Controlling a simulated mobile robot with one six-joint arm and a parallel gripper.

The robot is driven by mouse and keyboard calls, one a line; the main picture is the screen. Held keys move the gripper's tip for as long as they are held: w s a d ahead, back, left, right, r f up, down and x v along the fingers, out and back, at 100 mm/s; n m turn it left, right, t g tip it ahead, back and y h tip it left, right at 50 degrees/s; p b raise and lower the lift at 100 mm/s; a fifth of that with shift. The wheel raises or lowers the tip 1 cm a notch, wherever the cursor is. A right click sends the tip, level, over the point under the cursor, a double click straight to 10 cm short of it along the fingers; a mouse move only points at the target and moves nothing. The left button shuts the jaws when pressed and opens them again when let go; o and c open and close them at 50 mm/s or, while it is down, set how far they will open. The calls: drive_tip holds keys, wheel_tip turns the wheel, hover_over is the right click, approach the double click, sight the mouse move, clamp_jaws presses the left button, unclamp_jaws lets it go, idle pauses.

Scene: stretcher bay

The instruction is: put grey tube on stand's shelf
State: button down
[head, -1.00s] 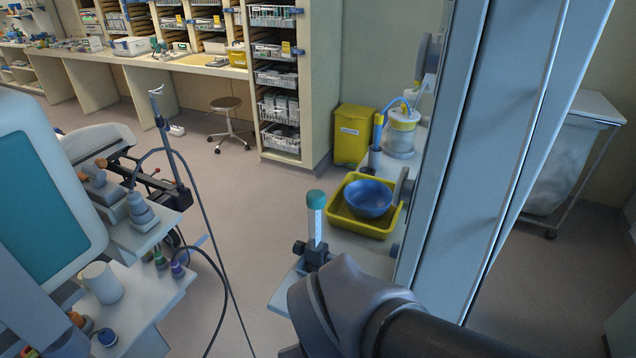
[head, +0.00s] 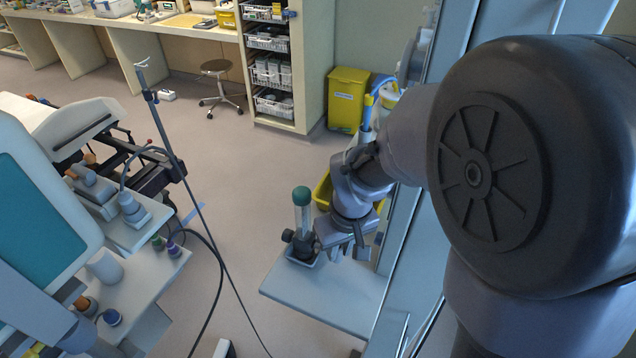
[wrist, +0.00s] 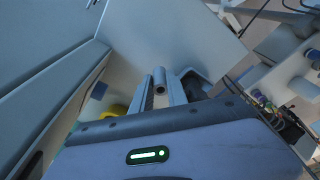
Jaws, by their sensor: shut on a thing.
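The grey tube (wrist: 160,80) shows end-on in the wrist view, between the two fingers of my gripper (wrist: 160,90), which is shut on it. In the head view my gripper (head: 345,245) points down just above the pale side shelf (head: 315,295), close to the right of the green-capped tube. The tube in my gripper is hard to make out there. The stand at the left has a white upper shelf (head: 135,232) with grey devices and a white lower shelf (head: 150,290). My gripper is well to the right of the stand, apart from it.
A green-capped clear tube (head: 302,212) stands upright in a dark holder beside my gripper. The lower shelf holds a white cup (head: 104,266) and several small bottles. A thin pole (head: 165,130) and hanging cables stand between stand and side shelf. A yellow tray (head: 322,190) is partly hidden.

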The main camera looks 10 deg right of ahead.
sight(339, 258)
wheel_tip(339, 258, down, 4)
drive_tip(key=shift+w+d+r+b, duration=0.1)
drive_tip(key=shift+w+r+b, duration=0.1)
drive_tip(key=shift+b, duration=0.35)
drive_tip(key=shift+s, duration=0.1)
drive_tip(key=shift+f, duration=0.2)
drive_tip(key=c, duration=1.3)
unclamp_jaws()
drive_tip(key=shift+r, duration=0.1)
